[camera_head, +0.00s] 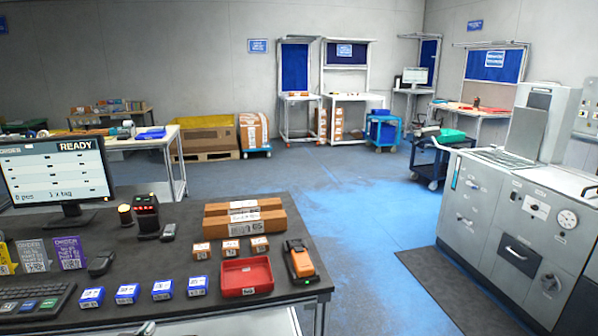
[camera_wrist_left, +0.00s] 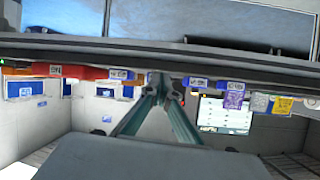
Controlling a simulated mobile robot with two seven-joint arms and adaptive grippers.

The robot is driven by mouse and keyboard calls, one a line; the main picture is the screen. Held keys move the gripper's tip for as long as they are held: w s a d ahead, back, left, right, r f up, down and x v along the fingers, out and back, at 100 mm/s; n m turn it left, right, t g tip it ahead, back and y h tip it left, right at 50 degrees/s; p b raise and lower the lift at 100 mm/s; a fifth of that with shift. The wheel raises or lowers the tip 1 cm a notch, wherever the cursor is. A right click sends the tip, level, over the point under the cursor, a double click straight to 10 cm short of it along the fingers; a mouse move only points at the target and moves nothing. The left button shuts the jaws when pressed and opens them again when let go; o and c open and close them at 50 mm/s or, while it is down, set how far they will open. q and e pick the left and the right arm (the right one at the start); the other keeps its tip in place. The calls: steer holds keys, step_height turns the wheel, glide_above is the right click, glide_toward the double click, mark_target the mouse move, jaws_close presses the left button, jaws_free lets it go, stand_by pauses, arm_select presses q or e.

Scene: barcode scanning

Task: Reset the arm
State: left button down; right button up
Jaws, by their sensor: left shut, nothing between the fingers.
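My left gripper (camera_wrist_left: 165,90) shows in the left wrist view with its two fingers closed together and nothing between them. That view is upside down, with the dark worktable (camera_wrist_left: 120,48) across the top. The fingers point toward the table's edge, and the row of goods appears beyond their tips. In the head view only a small part of my left gripper (camera_head: 147,329) shows at the bottom edge, in front of the table (camera_head: 215,290). Whether it touches the table cannot be told. My right gripper is in neither view.
The table holds a monitor (camera_head: 58,173), a keyboard (camera_head: 35,302), several blue boxes (camera_head: 127,293), small brown boxes (camera_head: 231,249), a red tray (camera_head: 246,279), an orange-black device (camera_head: 299,262) and long cartons (camera_head: 243,217). A grey machine cabinet (camera_head: 510,215) stands right; open floor lies between.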

arm_select(q)
steer(key=s+d+f+m+h, duration=0.1)
steer(key=s+d+f, duration=0.4)
steer(key=s+f, duration=0.2)
steer(key=s+d+f+m+g+h, duration=0.1)
steer(key=s+d+f+m, duration=0.1)
steer(key=s+d+f, duration=0.3)
steer(key=s+d+f+m+g+h, duration=0.1)
steer(key=s+d+f, duration=0.3)
steer(key=s+f, duration=0.5)
steer(key=s+h, duration=0.1)
steer(key=s, duration=0.3)
steer(key=shift+d+m, duration=0.4)
